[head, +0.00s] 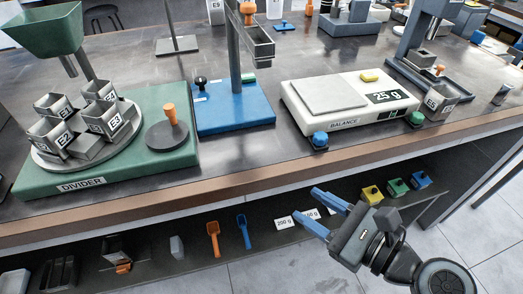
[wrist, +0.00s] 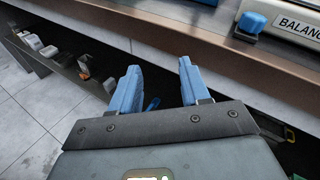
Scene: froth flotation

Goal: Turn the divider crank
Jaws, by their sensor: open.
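The divider (head: 80,184) stands at the left of the bench in the head view, a green base with a round tray of metal cups under a green hopper (head: 45,32). Its crank is a dark grey disc (head: 172,136) with an upright orange handle (head: 171,113), on the right of the base. My gripper (head: 323,208) is open and empty, its blue fingers pointing up-left in front of the bench edge, well to the right of the crank and apart from it. The fingers also show in the wrist view (wrist: 158,88). The crank is not in the wrist view.
A blue stand (head: 235,112) with a column is just right of the crank. The balance (head: 340,105) with its blue knob (head: 320,140) sits further right. The bench edge (head: 240,183) lies between my gripper and the benchtop. A lower shelf holds scoops, weights and coloured blocks.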

